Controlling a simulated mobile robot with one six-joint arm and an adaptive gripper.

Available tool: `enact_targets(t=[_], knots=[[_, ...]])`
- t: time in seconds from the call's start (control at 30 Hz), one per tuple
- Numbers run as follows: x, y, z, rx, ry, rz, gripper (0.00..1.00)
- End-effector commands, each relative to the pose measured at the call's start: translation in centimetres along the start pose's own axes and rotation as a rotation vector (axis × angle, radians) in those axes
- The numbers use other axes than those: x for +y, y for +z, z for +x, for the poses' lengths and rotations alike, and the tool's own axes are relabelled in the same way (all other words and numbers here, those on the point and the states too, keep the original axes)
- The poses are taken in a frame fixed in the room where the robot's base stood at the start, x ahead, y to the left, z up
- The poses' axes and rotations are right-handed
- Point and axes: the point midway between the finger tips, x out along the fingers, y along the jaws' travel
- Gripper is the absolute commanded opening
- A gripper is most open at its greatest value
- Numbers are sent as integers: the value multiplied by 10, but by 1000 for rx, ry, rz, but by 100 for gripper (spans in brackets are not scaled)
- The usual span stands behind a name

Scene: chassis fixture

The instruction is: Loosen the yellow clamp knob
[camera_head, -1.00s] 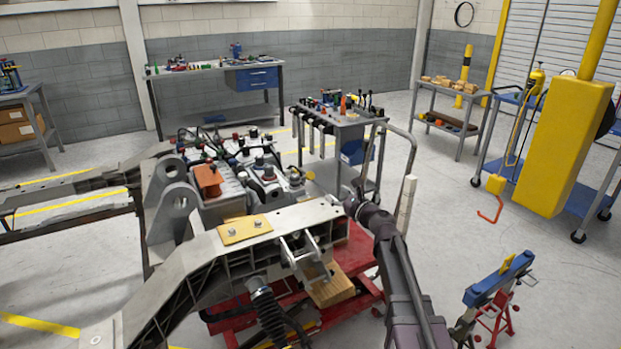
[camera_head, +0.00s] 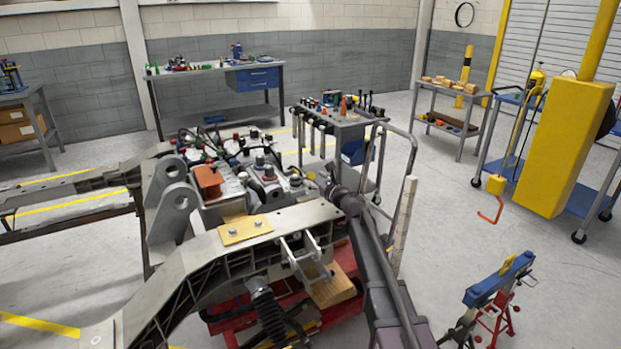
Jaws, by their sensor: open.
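My arm reaches up from the bottom right to the far side of the chassis fixture (camera_head: 262,221). My gripper (camera_head: 318,180) is at the dark end of the arm, by the right end of the machinery on the fixture. It is open, but its fingers are small and hard to make out.
A tool cart (camera_head: 345,121) stands close behind my gripper. A red lift (camera_head: 237,322) is under the fixture. A blue-topped stand (camera_head: 497,281) is at the lower right, and a yellow hoist column (camera_head: 562,145) stands farther right. The floor between them is clear.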

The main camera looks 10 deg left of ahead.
Motion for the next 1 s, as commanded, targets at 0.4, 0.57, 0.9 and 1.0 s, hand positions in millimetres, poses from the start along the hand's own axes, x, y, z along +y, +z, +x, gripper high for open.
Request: enact_targets(t=[0.4, 0.57, 0.9, 1.0], knots=[[-1, 0, 21, 0, 0, 0, 77], [-1, 0, 20, 0, -1, 0, 77], [0, 0, 20, 0, 0, 0, 0], [2, 0, 22, 0, 2, 0, 0]])
